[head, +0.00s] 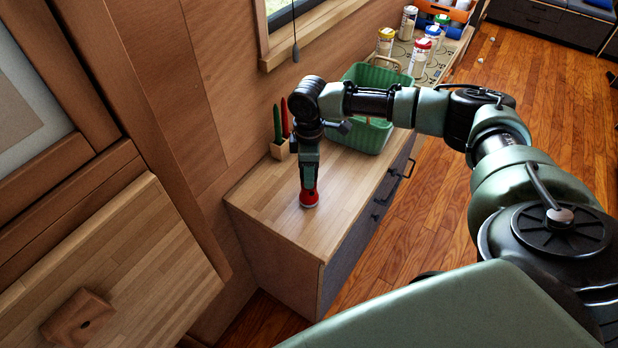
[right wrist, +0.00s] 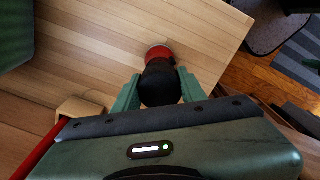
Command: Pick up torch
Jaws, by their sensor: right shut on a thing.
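The torch (head: 309,198) has a red head and stands head down on the wooden counter near its front left corner. In the right wrist view the torch (right wrist: 159,83) shows a black body and a red end. My right gripper (head: 309,180) comes down from above and is shut on the torch, with a green finger on each side of its black body. Whether the torch touches the counter is hard to tell. My left gripper is not in view.
A wooden holder (head: 280,150) with red and green handles stands by the wall. A green basket (head: 362,137) stands behind my right arm. Several jars (head: 420,56) stand farther back. The counter (head: 260,200) is bare left of the torch. A wooden block (head: 78,318) lies on the near-left surface.

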